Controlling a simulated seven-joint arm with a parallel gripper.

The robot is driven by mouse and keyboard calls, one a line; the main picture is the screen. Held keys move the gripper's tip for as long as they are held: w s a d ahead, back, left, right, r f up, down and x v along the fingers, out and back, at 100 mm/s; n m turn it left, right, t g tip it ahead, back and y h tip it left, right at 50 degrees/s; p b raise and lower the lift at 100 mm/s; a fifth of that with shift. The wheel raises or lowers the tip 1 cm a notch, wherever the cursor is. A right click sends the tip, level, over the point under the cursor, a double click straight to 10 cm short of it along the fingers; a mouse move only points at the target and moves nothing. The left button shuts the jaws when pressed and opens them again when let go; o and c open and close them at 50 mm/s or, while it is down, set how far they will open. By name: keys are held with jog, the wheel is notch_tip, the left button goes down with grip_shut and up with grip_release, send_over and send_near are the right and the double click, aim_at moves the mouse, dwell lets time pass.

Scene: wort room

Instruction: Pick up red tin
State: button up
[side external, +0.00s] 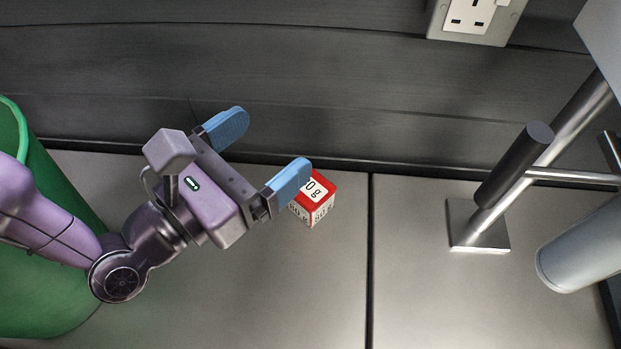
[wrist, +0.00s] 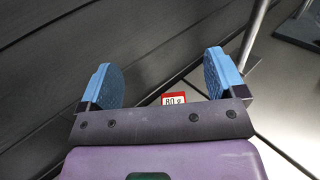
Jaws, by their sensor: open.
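The red tin (side external: 322,191) is a small box with a red and white top and white printed sides, standing on the pale grey worktop. In the side view one blue fingertip of my gripper (side external: 259,152) overlaps its upper left part. My gripper is open, its two blue fingers wide apart with nothing between them. In the wrist view the tin (wrist: 174,99) shows as a small red and white strip just past the gripper's bar, which hides the rest. There it lies between the two fingers of my gripper (wrist: 168,80), nearer the right one. I cannot tell the exact gap to it.
A dark panelled wall (side external: 330,90) runs behind the worktop (side external: 300,290), with a socket (side external: 470,16) at top right. A metal stand (side external: 480,228) with bars and a grey cylinder (side external: 580,255) is on the right. A green bin (side external: 60,300) is at left. A dark seam crosses the worktop.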

send_near(298, 201)
jog(key=x, duration=0.5)
jog(key=shift+w+d+r, duration=0.1)
jog(key=shift+d+r, duration=0.05)
jog(key=shift+r, duration=0.05)
jog(key=shift+w+d+f, duration=0.1)
jog(key=shift+w+f, duration=0.05)
jog(key=shift+f, duration=0.1)
jog(key=shift+x, duration=3.6)
jog(key=shift+c, duration=0.2)
jog(key=c, duration=1)
